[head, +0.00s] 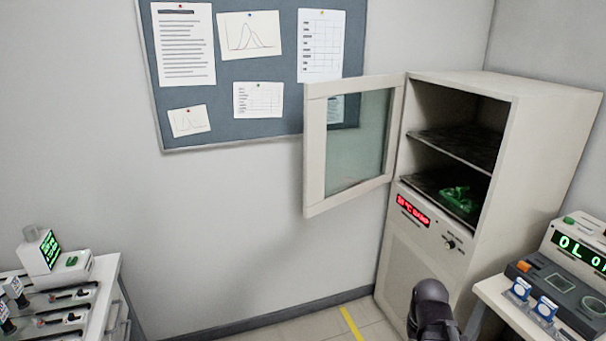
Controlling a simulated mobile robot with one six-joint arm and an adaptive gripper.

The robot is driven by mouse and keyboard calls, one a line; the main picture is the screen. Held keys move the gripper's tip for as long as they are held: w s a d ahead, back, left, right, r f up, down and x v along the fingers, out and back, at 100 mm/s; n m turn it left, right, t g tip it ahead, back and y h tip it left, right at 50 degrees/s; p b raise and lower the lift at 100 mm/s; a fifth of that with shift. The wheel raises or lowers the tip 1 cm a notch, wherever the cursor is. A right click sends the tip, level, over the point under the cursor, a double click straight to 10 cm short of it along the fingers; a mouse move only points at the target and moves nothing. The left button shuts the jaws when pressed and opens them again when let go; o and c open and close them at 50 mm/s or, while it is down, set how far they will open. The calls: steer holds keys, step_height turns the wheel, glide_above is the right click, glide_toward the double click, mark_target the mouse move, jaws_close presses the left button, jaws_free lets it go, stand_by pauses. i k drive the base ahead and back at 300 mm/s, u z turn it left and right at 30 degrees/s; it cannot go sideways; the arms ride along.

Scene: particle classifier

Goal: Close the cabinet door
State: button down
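The cabinet (540,150) is a tall cream box standing in the corner at the right. Its door (314,150), a cream frame around a glass pane (358,140), is hinged on the left side of the opening and stands wide open, swung out to the left. Inside the opening are dark shelves (465,146) and a green object (460,199) on the lower one. Below the opening are a red display and a dark knob. A dark part of my arm shows at the bottom, in front of the cabinet's lower part. My gripper's fingers cannot be made out.
A bench (104,272) with small instruments stands at the lower left. A second bench (488,287) at the lower right holds a device (572,270) with a green display. A blue notice board (230,98) hangs behind the door. Bare floor (300,330) shows between the benches.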

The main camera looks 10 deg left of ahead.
mark_target(316, 93)
steer(key=z, duration=0.1)
steer(key=i, duration=1)
steer(key=u, duration=0.05)
